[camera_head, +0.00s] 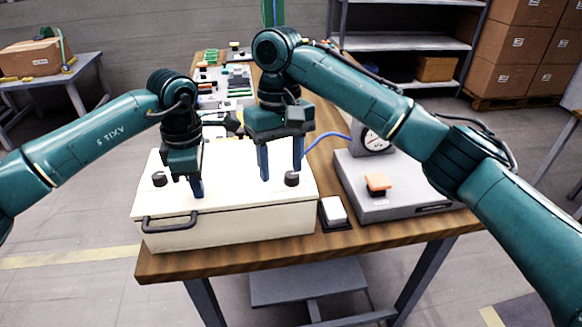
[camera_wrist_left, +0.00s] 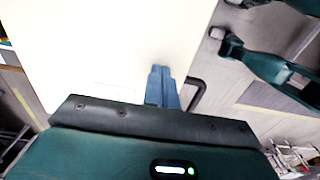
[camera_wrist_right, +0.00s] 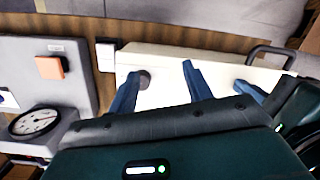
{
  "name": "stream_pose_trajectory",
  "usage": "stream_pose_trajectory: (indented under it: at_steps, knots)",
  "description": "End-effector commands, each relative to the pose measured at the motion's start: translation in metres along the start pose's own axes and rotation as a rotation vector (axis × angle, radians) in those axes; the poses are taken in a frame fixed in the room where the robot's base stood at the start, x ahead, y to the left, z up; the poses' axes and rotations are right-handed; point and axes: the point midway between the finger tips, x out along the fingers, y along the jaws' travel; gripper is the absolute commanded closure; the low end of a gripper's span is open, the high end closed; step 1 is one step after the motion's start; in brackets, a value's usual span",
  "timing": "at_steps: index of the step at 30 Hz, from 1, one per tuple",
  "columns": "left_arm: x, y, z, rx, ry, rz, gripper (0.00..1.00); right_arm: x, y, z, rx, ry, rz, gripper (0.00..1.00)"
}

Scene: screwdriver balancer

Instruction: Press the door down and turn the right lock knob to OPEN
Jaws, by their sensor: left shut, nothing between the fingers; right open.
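The white box has a flat lid as its door (camera_head: 232,190), which lies flat; the right wrist view shows it too (camera_wrist_right: 165,62). The dark right lock knob (camera_head: 292,179) is near the lid's front right corner and also shows in the right wrist view (camera_wrist_right: 144,77). My right gripper (camera_head: 281,178) is open, pointing down above the lid. In the right wrist view the knob appears between its fingers, close to one of them. My left gripper (camera_head: 198,192) is shut and empty, its tips at the lid's front left, apart from the left knob (camera_head: 160,180). Contact is unclear.
A dark handle (camera_head: 169,225) sticks out of the box front. A small white block (camera_head: 334,210) stands right of the box. Beyond it is a grey unit (camera_head: 400,199) with an orange button (camera_head: 377,183) and a dial (camera_head: 375,140). The wooden bench edge (camera_head: 300,251) runs in front.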

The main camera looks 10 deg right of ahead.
Motion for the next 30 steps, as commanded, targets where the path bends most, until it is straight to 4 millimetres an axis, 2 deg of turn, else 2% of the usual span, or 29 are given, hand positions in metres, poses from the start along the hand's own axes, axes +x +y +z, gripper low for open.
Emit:
stream_pose_trajectory:
  at_steps: [1,3,6,9,11,14,24,30]
  knots:
    - [0.005,-0.002,0.0,0.001,0.003,-0.008,1.0,-0.021,0.006,-0.005,0.035,0.035,0.03,0.5]
    - [0.005,-0.002,0.0,0.001,0.004,-0.008,1.0,-0.042,0.012,-0.009,0.077,0.07,0.06,0.5]
    - [0.005,-0.002,0.0,0.001,0.004,-0.008,1.0,-0.064,0.019,-0.013,0.119,0.105,0.089,0.5]
    - [0.005,-0.002,0.0,0.001,0.004,-0.009,1.0,-0.073,0.022,-0.014,0.144,0.123,0.102,0.5]
    - [0.005,-0.002,0.0,0.001,0.004,-0.009,1.0,-0.073,0.023,-0.015,0.149,0.127,0.105,0.5]
    - [0.005,-0.002,0.0,0.001,0.004,-0.009,1.0,-0.062,0.024,-0.016,0.149,0.126,0.106,0.5]
    - [0.005,-0.002,0.0,0.001,0.004,-0.01,1.0,0.003,0.033,-0.024,0.15,0.126,0.107,0.5]
    - [0.005,-0.002,0.0,0.001,0.004,-0.01,1.0,0.031,0.035,-0.027,0.149,0.128,0.105,0.5]
